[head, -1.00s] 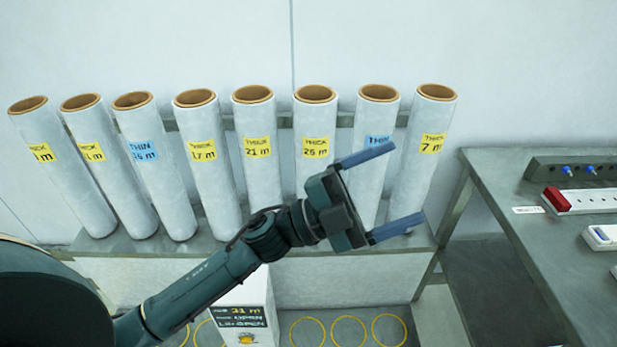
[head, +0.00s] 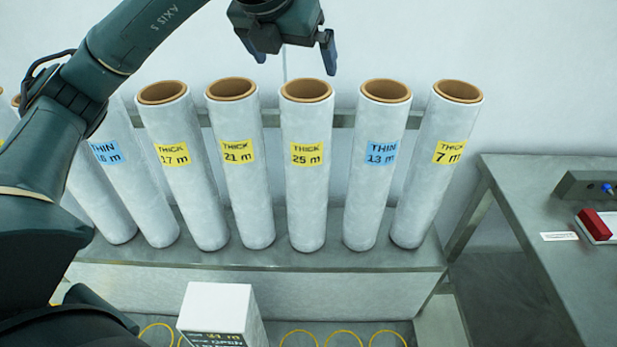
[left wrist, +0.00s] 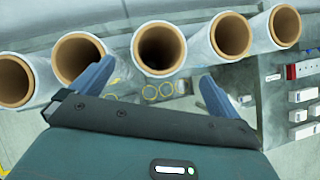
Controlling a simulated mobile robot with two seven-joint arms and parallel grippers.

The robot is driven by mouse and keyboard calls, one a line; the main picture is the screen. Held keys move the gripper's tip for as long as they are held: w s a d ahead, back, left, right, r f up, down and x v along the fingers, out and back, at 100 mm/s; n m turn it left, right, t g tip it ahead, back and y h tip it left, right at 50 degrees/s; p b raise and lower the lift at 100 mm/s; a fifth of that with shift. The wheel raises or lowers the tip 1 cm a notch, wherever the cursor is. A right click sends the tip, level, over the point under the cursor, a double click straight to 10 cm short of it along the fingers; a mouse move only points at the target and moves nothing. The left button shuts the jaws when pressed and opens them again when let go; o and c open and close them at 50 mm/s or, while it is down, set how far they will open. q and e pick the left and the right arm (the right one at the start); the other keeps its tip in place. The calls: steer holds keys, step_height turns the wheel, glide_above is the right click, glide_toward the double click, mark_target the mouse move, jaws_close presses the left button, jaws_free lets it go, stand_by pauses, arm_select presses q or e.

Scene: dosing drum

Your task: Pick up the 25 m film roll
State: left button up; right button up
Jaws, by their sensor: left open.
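The 25 m film roll (head: 306,170) is a white upright tube with a brown core and a yellow THICK label. It stands in the middle of the rack between the 21 m roll (head: 240,175) and the 13 m roll (head: 376,175). My left gripper (head: 294,55) is open and empty, fingers pointing down, above and seemingly behind the 25 m roll's top in the head view. In the left wrist view, the 25 m roll's open end (left wrist: 158,48) lies ahead between the two spread fingers, apart from them. My right gripper is not in view.
The 17 m roll (head: 183,170) and more rolls stand to the left, partly behind my arm. The 7 m roll (head: 437,170) stands at the right end. A white box (head: 220,308) with a display sits in front of the rack (head: 400,258). A grey table (head: 560,215) is at right.

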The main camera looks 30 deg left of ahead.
arm_select(q)
steer(key=shift+s+p+x, duration=0.15)
steer(key=shift+p+x, duration=0.35)
steer(key=shift+x, duration=2.45)
steer(key=shift+s+p+x, duration=0.15)
steer(key=shift+p+x, duration=0.35)
steer(key=shift+x, duration=2.4)
steer(key=shift+f, duration=0.2)
steer(key=shift+c, duration=0.4)
steer(key=c, duration=1.7)
steer(key=shift+o, duration=0.2)
steer(key=shift+w+r, duration=0.15)
steer(key=shift+r, duration=0.2)
